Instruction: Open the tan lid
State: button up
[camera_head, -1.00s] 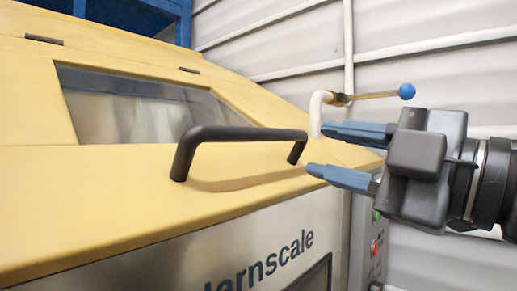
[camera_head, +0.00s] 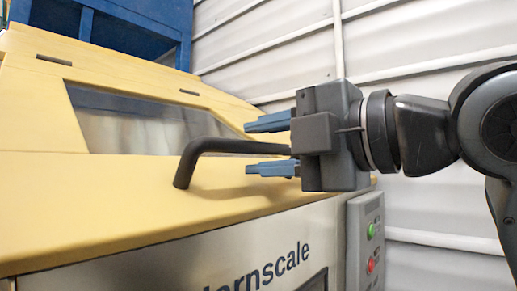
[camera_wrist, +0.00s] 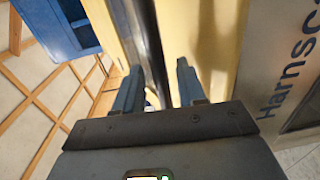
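The tan lid (camera_head: 110,205) is shut on the front of the hopper, with a window in its upper part. A black bar handle (camera_head: 215,147) stands out from it; its right end is hidden behind my gripper. My gripper (camera_head: 248,147) is open, with one blue-grey finger above the bar and one below it in the head view. In the wrist view, the dark handle (camera_wrist: 143,35) runs between the two spread fingers of my gripper (camera_wrist: 158,66). A gap shows between the fingers and the bar; contact cannot be told.
A grey control box (camera_head: 366,235) with green and red buttons is at the hopper's right side. A blue frame (camera_head: 130,22) rises behind the lid. A corrugated wall (camera_head: 420,55) stands behind. A steel front panel (camera_head: 190,262) lies below the lid.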

jog(key=shift+w+a, duration=0.4)
jog(key=shift+a, duration=0.1)
grip_shut()
dwell(0.3)
